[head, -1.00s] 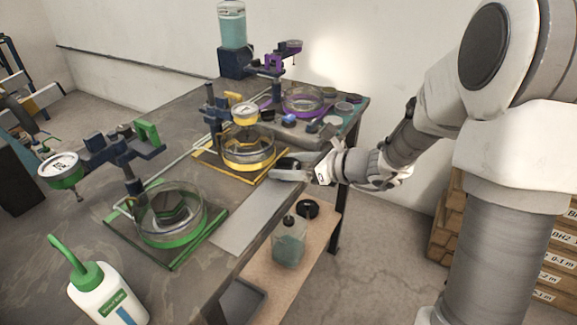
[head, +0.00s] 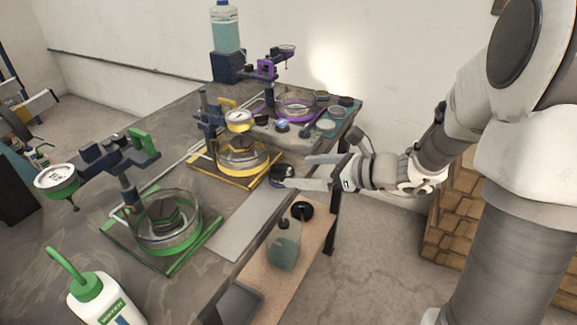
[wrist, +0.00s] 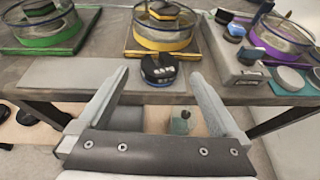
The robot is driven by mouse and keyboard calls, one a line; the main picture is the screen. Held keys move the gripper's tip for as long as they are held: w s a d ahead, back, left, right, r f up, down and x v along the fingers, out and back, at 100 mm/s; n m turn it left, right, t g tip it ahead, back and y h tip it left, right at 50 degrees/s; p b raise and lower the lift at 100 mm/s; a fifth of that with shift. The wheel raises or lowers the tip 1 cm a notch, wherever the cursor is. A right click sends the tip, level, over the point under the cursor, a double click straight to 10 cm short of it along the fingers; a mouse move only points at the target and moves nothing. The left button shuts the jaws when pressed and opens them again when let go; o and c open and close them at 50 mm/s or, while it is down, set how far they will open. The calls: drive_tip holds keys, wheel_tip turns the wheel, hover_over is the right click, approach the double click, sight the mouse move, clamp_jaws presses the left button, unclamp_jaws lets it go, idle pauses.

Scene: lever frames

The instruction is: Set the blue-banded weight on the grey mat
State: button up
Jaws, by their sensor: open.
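The blue-banded weight (wrist: 158,68) is a dark, short cylinder with a blue band low on its side. It stands upright near the table's front edge and appears to rest at the right end of the grey mat (wrist: 70,74). In the head view the weight (head: 282,173) is just beyond my fingertips, and the pale mat (head: 238,228) runs along the front edge. My gripper (head: 312,172) is open and empty. In the wrist view its fingers (wrist: 158,82) spread to either side of the weight, with clear gaps. The weight's far side is hidden.
Green (head: 165,222), yellow (head: 243,158) and purple (head: 295,107) stations with glass dishes stand behind the mat. A grey block (wrist: 240,68) with small items is on the right. A white bottle (head: 103,300) stands front left. A lower shelf (head: 290,240) holds a jar (head: 284,245).

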drive_tip(key=v, duration=0.5)
drive_tip(key=shift+s+p, duration=0.1)
drive_tip(key=shift+p, duration=0.25)
